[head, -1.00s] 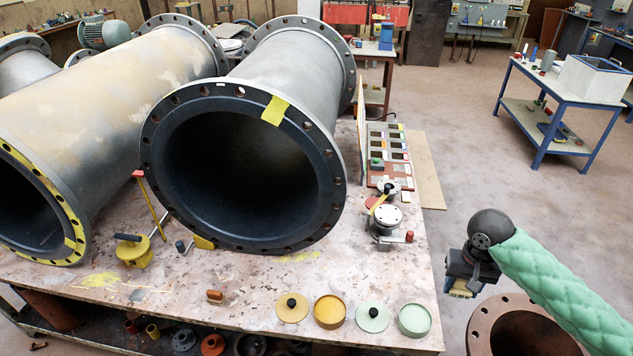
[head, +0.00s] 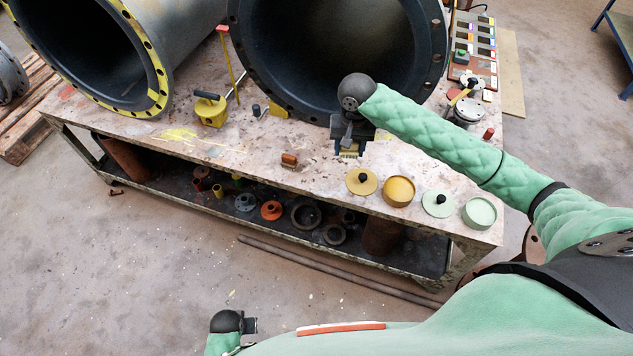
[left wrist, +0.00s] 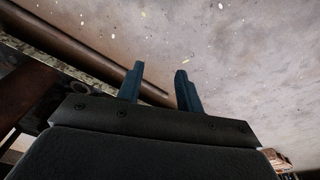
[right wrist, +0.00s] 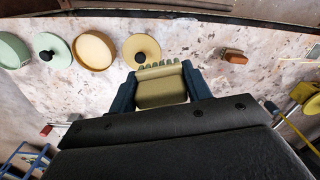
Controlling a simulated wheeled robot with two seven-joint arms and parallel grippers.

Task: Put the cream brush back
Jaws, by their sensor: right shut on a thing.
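The cream brush (right wrist: 162,90) is between the fingers of my right gripper (right wrist: 162,84), its bristle end pointing away from the wrist. In the head view the brush (head: 349,151) shows below the dark right gripper (head: 350,140), over the bench in front of the black-lined pipe mouth. I cannot tell how high above the bench it is. My left gripper (left wrist: 160,82) has its two blue fingers apart with nothing between them. It hangs low over the floor, clear of the bench, at the bottom of the head view (head: 250,325).
A small brown brush (head: 289,160) lies on the bench (head: 325,178) left of my right gripper. Yellow and pale green tins (head: 398,191) with lids stand to its right. The large pipe flange (head: 290,95) rises close behind.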

